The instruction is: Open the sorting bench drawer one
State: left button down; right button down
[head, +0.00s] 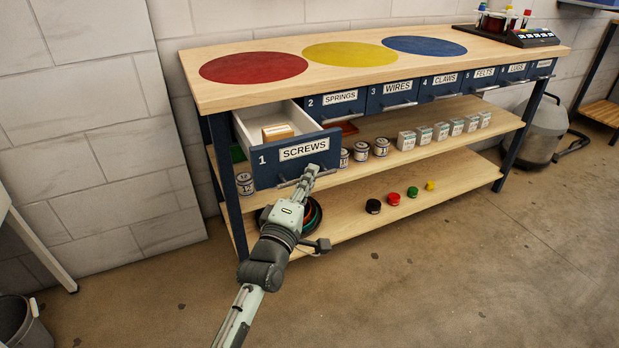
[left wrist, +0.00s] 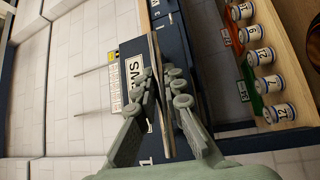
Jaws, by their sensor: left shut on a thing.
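Drawer one (head: 265,172), blue with a "1" and a "SCREWS" label, is at the left end of the sorting bench (head: 215,95). It stands well out of the bench, and its white inside shows with a small tan box (head: 277,132) in it. My left gripper (head: 309,173) is at the drawer's front, shut on its bar handle (left wrist: 160,110). In the left wrist view the fingers (left wrist: 162,84) sit on both sides of the bar, close to the drawer front (left wrist: 131,58). My right gripper is in neither view.
The other drawers, such as SPRINGS (head: 336,103), are shut. The shelf (head: 462,126) below holds cans and small white boxes. Red, yellow and blue discs mark the bench top. The floor (head: 430,285) in front is clear; a bin (head: 22,325) stands at the lower left.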

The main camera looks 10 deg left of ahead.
pick_arm(q)
jog(key=c, duration=1.6)
grip_release()
jog(key=v, duration=1.2)
